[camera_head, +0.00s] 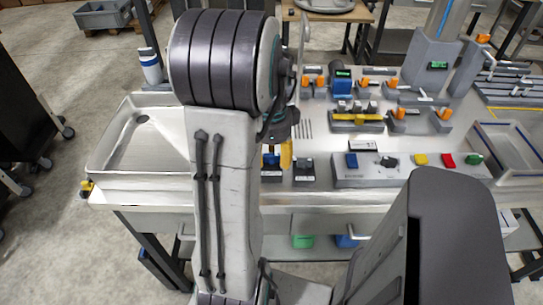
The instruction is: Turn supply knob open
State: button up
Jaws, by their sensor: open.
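A grey control box (400,178) stands at the front of the bench. On its top is a dark rotary knob (389,161), between a blue switch (351,160) and a yellow button (420,159). No readable label shows which knob is the supply knob, and I cannot tell its setting. My gripper (283,127) shows only in part as a dark end piece beside my arm, left of the control box and apart from it. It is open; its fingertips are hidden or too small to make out. My arm covers the bench's left middle.
A metal sink (120,150) is at the left. Orange-handled valves (398,114) and a yellow-fronted block (356,122) stand behind the control box. Red (447,160) and green (473,160) buttons sit on its right. A blue-edged tray (507,150) is far right.

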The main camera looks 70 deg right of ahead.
grip_shut()
dwell(0.3)
jog(key=shift+n, duration=0.4)
jog(key=n, duration=0.4)
jog(key=shift+s, duration=0.1)
jog(key=n, duration=0.4)
jog(key=shift+s+d+n+b, duration=0.1)
jog(key=shift+n+b, duration=0.2)
jog(key=shift+b, duration=0.05)
jog(key=n, duration=0.4)
jog(key=shift+d, duration=0.1)
jog(key=shift+d+n, duration=0.1)
jog(key=shift+n, duration=2.1)
jog(key=shift+f, duration=0.1)
